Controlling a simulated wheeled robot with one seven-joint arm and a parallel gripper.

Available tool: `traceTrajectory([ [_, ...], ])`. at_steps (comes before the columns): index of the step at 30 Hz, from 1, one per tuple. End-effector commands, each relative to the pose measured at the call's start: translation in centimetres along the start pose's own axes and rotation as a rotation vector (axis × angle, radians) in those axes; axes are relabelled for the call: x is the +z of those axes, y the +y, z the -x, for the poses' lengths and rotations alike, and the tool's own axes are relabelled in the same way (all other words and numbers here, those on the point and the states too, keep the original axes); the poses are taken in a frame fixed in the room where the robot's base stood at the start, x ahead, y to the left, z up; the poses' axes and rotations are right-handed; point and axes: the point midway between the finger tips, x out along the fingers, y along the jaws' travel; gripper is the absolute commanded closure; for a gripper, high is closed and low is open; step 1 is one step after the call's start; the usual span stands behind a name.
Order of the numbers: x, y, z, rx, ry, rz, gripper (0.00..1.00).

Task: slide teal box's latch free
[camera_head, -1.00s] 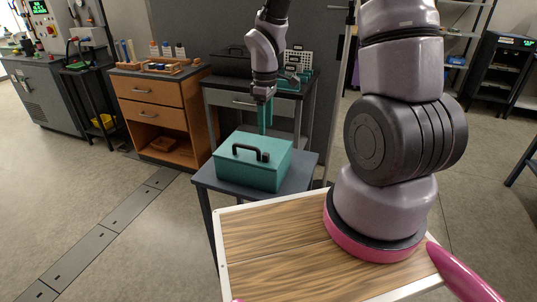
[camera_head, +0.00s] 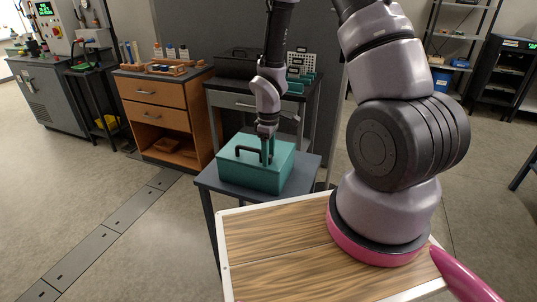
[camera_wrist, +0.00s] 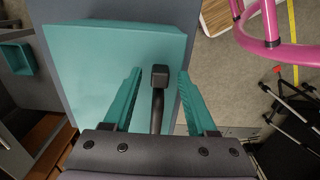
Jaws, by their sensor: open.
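The teal box (camera_head: 254,177) sits on a small grey table in the head view. A black bent bar (camera_head: 243,150) stands on its lid. In the wrist view, the bar (camera_wrist: 157,112) ends in a square black block (camera_wrist: 160,76) over the teal lid (camera_wrist: 85,60); I cannot tell whether this is the latch or the handle. My gripper (camera_head: 267,156) points down at the right part of the lid. In the wrist view my gripper (camera_wrist: 160,92) is open, its teal fingers on either side of the bar with gaps. Finger contact with the lid cannot be told.
The grey table (camera_head: 208,182) has little bare top around the box. A wood-topped surface (camera_head: 270,245) is in front. A grey drawer cabinet (camera_head: 235,102) stands behind, and a wooden cabinet (camera_head: 155,93) is at the left. Open floor lies left of the table.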

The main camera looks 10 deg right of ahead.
Motion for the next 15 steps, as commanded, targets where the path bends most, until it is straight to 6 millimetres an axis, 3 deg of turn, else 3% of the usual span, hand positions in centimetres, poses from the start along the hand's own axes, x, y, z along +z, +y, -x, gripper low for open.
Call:
traceTrajectory([
  [2,0.0,0.01,0.02,0.0,0.0,0.0,0.43],
  [3,0.0,0.01,0.02,0.0,0.0,0.0,0.5],
  [7,0.0,0.01,0.03,0.0,0.0,-0.001,1.0],
  [15,0.0,0.03,0.04,0.0,0.0,-0.001,1.0],
])
